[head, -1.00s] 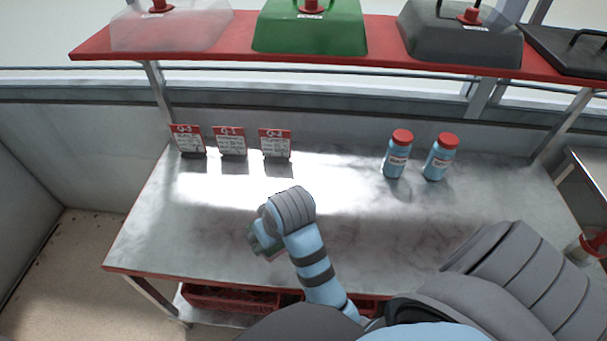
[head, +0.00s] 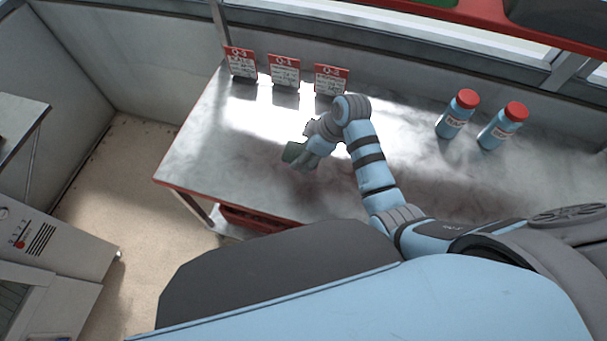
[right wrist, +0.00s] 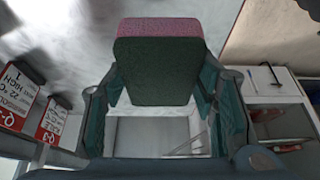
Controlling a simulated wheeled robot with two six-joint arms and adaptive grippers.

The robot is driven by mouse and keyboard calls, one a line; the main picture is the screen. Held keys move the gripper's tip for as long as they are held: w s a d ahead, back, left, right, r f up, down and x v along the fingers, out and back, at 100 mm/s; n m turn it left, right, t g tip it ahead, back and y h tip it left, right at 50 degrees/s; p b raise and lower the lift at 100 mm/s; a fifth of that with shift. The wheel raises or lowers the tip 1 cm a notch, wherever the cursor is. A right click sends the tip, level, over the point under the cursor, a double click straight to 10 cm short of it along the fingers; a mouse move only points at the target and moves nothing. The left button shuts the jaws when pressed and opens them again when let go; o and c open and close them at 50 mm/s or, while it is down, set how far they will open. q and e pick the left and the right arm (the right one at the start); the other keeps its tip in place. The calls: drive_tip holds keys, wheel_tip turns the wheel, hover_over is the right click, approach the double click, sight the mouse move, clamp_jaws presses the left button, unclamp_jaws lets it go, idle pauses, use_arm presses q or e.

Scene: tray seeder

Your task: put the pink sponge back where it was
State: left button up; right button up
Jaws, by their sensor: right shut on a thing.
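The sponge is a pink block (right wrist: 160,27) with a dark green face (right wrist: 155,72) in the right wrist view. My right gripper (right wrist: 160,88) is shut on it, with a finger on each side. In the head view my right gripper (head: 308,155) is over the left part of the bench top, in front of the card signs. Only a small green part of the sponge (head: 293,152) shows there; its pink side is hidden. I cannot tell the exact gap between sponge and bench. My left gripper is not in view.
The grey bench (head: 210,140) has three red-topped signs (head: 284,72) at its back and two blue bottles with red caps (head: 457,113) on the right. A red shelf (head: 480,25) hangs above. The bench's front left is clear. A white cabinet (head: 50,250) stands at left.

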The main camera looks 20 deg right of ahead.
sight(300, 179)
wheel_tip(300, 179, down, 12)
drive_tip(key=b, duration=0.3)
drive_tip(key=shift+a, duration=0.1)
drive_tip(key=o, duration=1.3)
